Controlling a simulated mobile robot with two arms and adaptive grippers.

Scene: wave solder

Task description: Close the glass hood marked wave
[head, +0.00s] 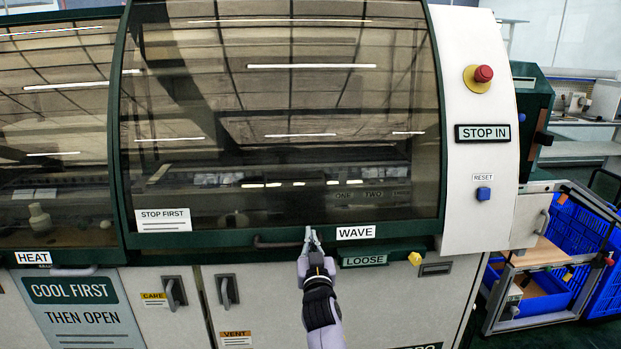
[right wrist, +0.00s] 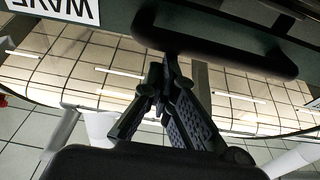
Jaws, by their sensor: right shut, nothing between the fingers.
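The glass hood marked wave (head: 290,120) is a large tinted pane in a dark green frame. It looks lowered, with its lower edge close to the green strip below; I cannot tell whether it sits flush. The WAVE label (head: 355,233) is on its lower frame and also shows upside down in the right wrist view (right wrist: 68,8). A dark bar handle (head: 278,243) runs along the lower edge, seen close in the wrist view (right wrist: 215,45). My right gripper (head: 312,232) is shut and empty at the handle's right end; contact is unclear. My left gripper is out of view.
The HEAT hood (head: 55,130) is down on the left. A yellow knob (head: 415,258) sits below. Blue crates (head: 575,240) stand at right.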

